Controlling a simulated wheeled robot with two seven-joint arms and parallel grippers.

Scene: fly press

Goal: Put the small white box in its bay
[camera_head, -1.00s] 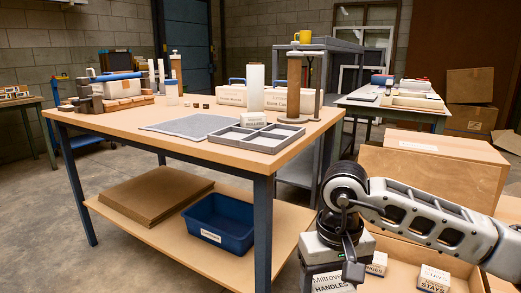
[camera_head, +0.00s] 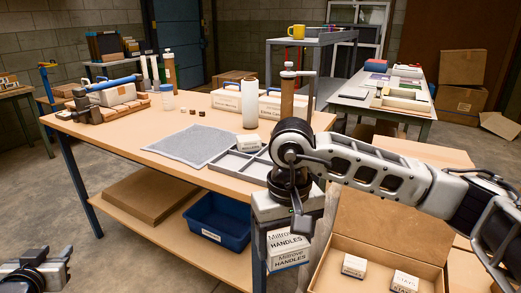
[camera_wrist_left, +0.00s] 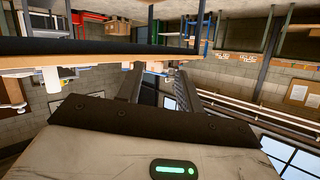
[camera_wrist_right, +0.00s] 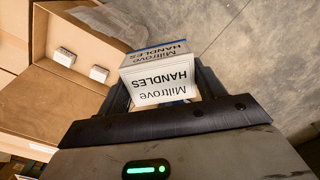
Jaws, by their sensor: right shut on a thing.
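My right gripper (camera_wrist_right: 163,92) is shut on a small white box (camera_wrist_right: 160,84) labelled "Miltrove HANDLES", with a blue band. In the head view the box (camera_head: 288,247) hangs below my right wrist, in front of the workbench's near right corner and below its top. The grey divided tray (camera_head: 230,162) lies on the bench top at the front right; my right arm hides its right part. Another small white box (camera_head: 246,143) stands at the tray's back; whether it is inside a bay is unclear. My left gripper (camera_wrist_left: 155,85) is open and empty, away from the bench.
An open carton (camera_head: 375,240) with two small white boxes is at lower right. A white cylinder (camera_head: 250,103) and a brown post (camera_head: 287,95) stand behind the tray. A grey mat (camera_head: 190,146) lies left of it. A blue bin (camera_head: 217,220) is on the lower shelf.

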